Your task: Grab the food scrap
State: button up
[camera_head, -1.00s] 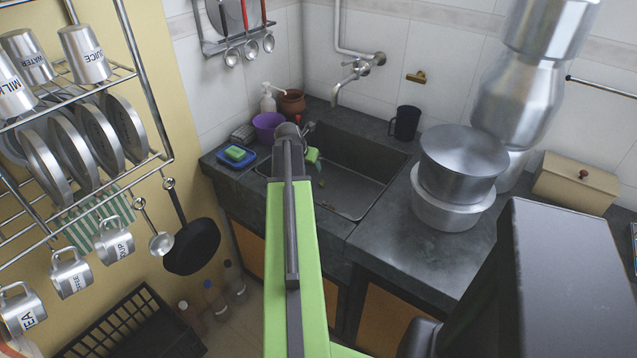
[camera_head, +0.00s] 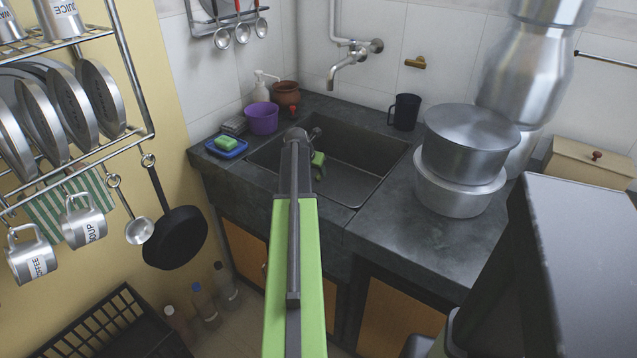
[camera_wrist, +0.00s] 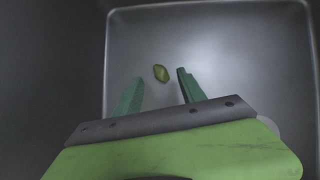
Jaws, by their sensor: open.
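The food scrap (camera_wrist: 161,73) is a small yellow-green piece on the grey floor of the sink. In the wrist view it lies just beyond and between my fingertips, apart from both. My gripper (camera_wrist: 160,85) is open and empty, with its two green fingers spread and pointing toward the scrap. In the head view my gripper (camera_head: 317,165) shows only in part, as green above the sink basin, behind my arm. The sink (camera_head: 345,188) is a dark rectangular basin set in the counter. I cannot make out the scrap in the head view.
Stacked steel pots (camera_head: 462,160) stand on the counter right of the sink. A black mug (camera_head: 405,112) and the tap (camera_head: 350,62) are behind it. A purple bowl (camera_head: 261,118) and a sponge on a blue dish (camera_head: 228,152) sit left. The sink walls surround my gripper.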

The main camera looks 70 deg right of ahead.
aim_at(318, 175)
jog(key=b+x, duration=0.2)
jog(key=x, duration=0.2)
jog(key=shift+f, duration=0.1)
jog(key=shift+a, duration=0.1)
grip_shut()
